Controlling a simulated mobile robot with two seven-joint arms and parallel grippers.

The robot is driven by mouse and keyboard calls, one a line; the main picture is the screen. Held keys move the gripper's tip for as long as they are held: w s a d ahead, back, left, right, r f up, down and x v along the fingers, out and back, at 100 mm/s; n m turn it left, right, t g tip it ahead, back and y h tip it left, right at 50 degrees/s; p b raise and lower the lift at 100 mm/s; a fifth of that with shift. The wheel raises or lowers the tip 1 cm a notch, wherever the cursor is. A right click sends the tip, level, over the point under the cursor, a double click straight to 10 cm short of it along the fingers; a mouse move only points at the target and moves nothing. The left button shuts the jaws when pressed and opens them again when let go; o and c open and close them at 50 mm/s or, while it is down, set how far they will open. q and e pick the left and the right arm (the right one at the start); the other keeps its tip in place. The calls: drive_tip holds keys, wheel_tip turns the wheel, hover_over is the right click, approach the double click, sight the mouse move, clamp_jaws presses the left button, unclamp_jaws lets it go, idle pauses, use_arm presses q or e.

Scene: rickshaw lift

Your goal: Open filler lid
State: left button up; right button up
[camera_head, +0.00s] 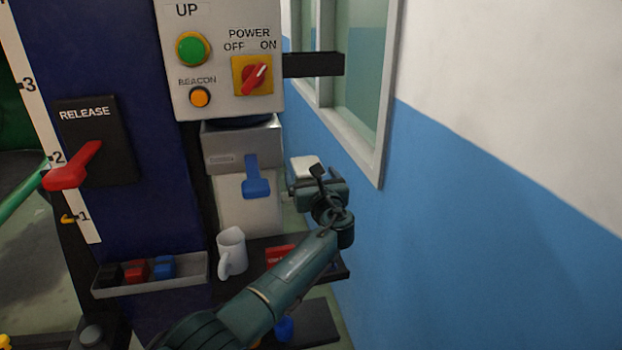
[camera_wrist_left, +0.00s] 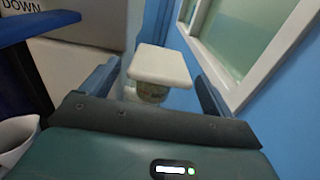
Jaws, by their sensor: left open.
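A white, roughly square lid (camera_head: 304,164), apparently the filler lid, sits to the right of the grey tank with the blue lever. In the left wrist view the lid (camera_wrist_left: 160,63) lies flat on a short round neck (camera_wrist_left: 152,93). My left gripper (camera_head: 314,184) is open, right by the lid and partly covering it in the head view. In the left wrist view its two fingers stand on either side of the neck and lid, with visible gaps. I cannot tell whether anything touches. My right gripper is not in view.
A blue lever (camera_head: 256,178) hangs on the tank front. A white mug (camera_head: 231,254) stands below it on the dark shelf. The blue and white wall (camera_head: 450,200) and window frame (camera_head: 376,160) are close on the right. A control panel (camera_head: 215,75) is above.

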use_arm(q)
drive_tip(key=shift+w+a, duration=0.15)
drive_tip(key=shift+w, duration=0.2)
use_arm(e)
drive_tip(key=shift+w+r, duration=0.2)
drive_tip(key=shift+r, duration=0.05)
